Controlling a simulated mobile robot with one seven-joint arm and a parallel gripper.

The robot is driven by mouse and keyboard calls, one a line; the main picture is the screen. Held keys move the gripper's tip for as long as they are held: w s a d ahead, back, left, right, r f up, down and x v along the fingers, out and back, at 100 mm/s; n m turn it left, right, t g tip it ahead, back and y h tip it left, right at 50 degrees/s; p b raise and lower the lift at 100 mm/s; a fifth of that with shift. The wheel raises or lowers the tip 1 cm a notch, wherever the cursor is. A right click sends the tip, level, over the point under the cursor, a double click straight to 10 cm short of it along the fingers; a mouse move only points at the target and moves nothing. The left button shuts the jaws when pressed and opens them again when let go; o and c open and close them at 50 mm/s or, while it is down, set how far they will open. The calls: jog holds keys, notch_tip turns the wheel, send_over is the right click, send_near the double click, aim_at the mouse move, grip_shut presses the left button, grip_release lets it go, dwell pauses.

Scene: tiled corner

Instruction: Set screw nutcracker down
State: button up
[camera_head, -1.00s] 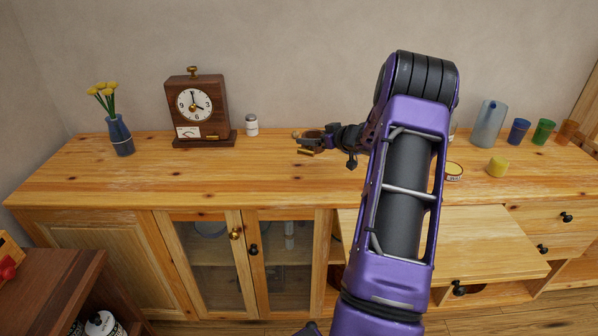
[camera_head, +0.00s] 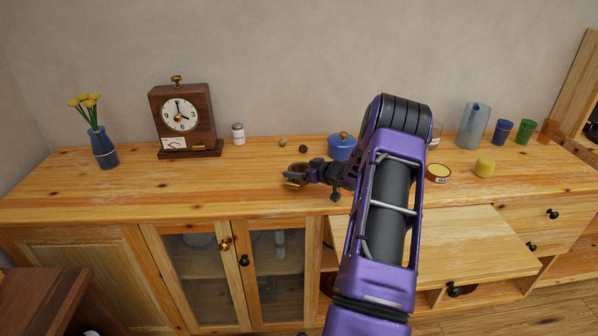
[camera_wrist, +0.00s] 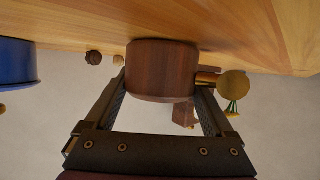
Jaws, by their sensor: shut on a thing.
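The screw nutcracker (camera_head: 298,169), a dark brown wooden cup with a brass screw, is in my gripper (camera_head: 303,174) over the middle of the wooden counter (camera_head: 240,180). In the wrist view the nutcracker's round wooden body (camera_wrist: 161,70) sits between the two fingers of my gripper (camera_wrist: 160,88), which is shut on it. The brass screw and round knob (camera_wrist: 233,84) stick out to the right there. The body is at or very close to the counter surface (camera_wrist: 250,30); I cannot tell whether it touches.
Two small round nuts (camera_head: 303,148) and a blue lidded pot (camera_head: 341,146) stand behind my gripper. A white shaker (camera_head: 238,133), clock (camera_head: 184,118) and flower vase (camera_head: 103,148) are to the left. A tin (camera_head: 438,173) and yellow candle (camera_head: 484,167) are right. The counter's left front is clear.

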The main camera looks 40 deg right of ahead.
jog(key=shift+f, duration=0.1)
jog(key=o, duration=1.4)
jog(key=shift+r, duration=0.25)
jog(key=v, duration=1.2)
jog(key=shift+f+p, duration=0.1)
jog(key=shift+p, duration=0.2)
